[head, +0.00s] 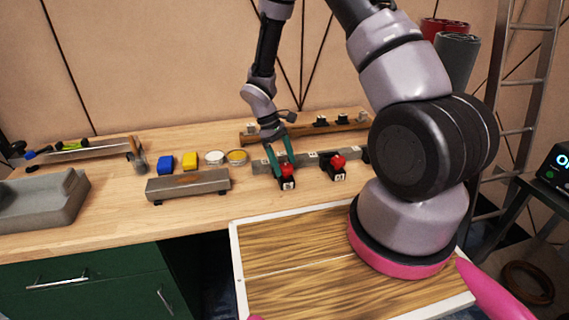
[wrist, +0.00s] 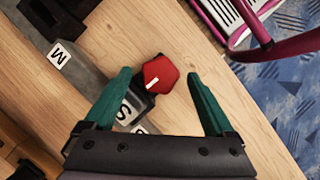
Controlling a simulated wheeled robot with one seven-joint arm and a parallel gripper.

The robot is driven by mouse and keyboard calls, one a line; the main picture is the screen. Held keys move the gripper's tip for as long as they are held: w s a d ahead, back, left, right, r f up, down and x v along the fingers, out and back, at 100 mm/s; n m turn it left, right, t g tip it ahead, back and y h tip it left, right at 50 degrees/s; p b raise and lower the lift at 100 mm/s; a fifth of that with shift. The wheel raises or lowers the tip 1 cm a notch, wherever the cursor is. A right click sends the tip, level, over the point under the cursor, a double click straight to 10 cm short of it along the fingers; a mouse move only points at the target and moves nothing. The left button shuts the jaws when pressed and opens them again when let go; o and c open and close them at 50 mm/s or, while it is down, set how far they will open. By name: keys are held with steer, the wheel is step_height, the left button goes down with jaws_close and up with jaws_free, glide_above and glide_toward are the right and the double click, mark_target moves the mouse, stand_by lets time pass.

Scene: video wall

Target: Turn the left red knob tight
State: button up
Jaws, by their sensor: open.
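The left red knob (head: 287,170) sits on a small dark block on the wooden workbench. In the wrist view the knob (wrist: 160,74) has a white mark on its face and lies between and just beyond the green fingertips. My gripper (head: 279,166) is open above and around the knob's block, and in the wrist view both fingers (wrist: 163,85) are spread with clear gaps to the knob. A second red knob (head: 338,161) sits on its own dark block to the right. Whether a finger touches the left block cannot be told.
A grey bar (head: 262,167) with white labels runs behind the knobs. A wooden rail (head: 300,129) lies behind. The bench front is clear.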

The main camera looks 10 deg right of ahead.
steer(key=shift+s+d+f, duration=0.1)
steer(key=shift+f, duration=0.2)
steer(key=c, duration=1.4)
